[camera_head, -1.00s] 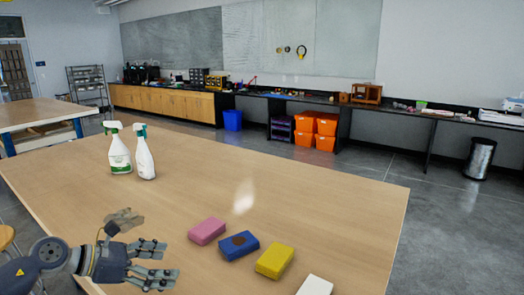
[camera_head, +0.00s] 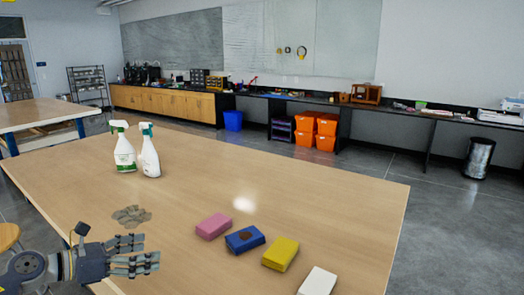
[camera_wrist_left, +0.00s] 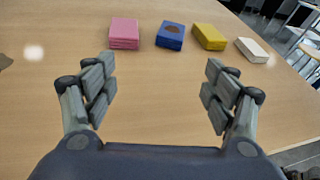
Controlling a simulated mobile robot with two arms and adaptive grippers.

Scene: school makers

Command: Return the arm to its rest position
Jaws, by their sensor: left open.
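My left gripper (camera_head: 137,256) is open and empty over the near left part of the wooden table (camera_head: 330,190). In the left wrist view its two fingers (camera_wrist_left: 160,98) stand wide apart with only table between them. A grey-brown patch (camera_head: 131,216) lies on the table just beyond the gripper. A pink block (camera_head: 213,226), a blue block with a brown spot (camera_head: 245,239), a yellow block (camera_head: 280,254) and a white block (camera_head: 317,282) lie in a row to the right, apart from the gripper. My right gripper is not in view.
Two white spray bottles (camera_head: 124,152) (camera_head: 149,156) stand upright at the table's far left. A stool (camera_head: 8,237) is at the left edge. Orange bins (camera_head: 316,130) and a metal trash can (camera_head: 478,158) stand by the far wall.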

